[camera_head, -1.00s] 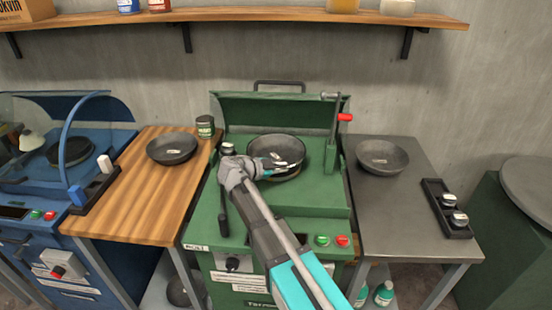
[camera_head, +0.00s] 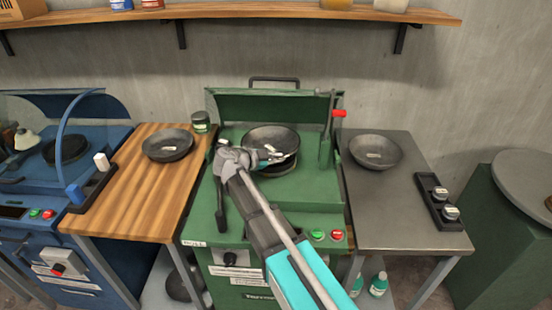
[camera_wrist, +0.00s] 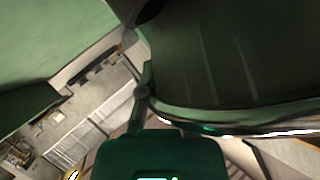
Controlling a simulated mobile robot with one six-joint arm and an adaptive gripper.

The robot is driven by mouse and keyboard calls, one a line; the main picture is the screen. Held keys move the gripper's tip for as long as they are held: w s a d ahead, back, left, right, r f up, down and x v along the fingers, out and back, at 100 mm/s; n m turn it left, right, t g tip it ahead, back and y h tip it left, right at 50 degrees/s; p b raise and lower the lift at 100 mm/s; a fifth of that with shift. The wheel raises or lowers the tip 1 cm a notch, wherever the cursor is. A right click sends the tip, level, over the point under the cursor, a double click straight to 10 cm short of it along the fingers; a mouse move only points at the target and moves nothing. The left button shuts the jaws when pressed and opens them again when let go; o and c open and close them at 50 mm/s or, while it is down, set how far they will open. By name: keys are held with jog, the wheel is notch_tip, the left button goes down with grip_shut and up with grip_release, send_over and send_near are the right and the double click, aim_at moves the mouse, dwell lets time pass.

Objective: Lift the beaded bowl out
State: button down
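The dark grey bowl (camera_head: 272,137) is in the green machine (camera_head: 315,190) at the centre of the head view. It sits a little above a dark round seat (camera_head: 282,168), with a gap showing at the front. Beading cannot be made out. My gripper (camera_head: 270,154) is at the bowl's near rim, with its fingers closed on that rim; the fingertips are partly hidden. The wrist view is dark, with a large dark curved surface filling the upper right that I cannot name for sure.
A lever with a red knob (camera_head: 339,113) stands right of the bowl, and the raised green lid (camera_head: 240,105) is behind. Other bowls rest on the wooden table (camera_head: 150,195) at left and the grey table (camera_head: 400,205) at right. A small jar (camera_head: 201,122) stands at the left.

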jog(key=s+a+r+p, duration=0.2)
jog(key=s+r+p, duration=0.3)
jog(key=s, duration=0.1)
jog(key=s+a+r+p, duration=0.2)
jog(key=s+r+p, duration=0.3)
jog(key=s, duration=0.2)
jog(key=shift+a+r, duration=0.3)
jog(key=shift+r, duration=0.1)
dwell(0.4)
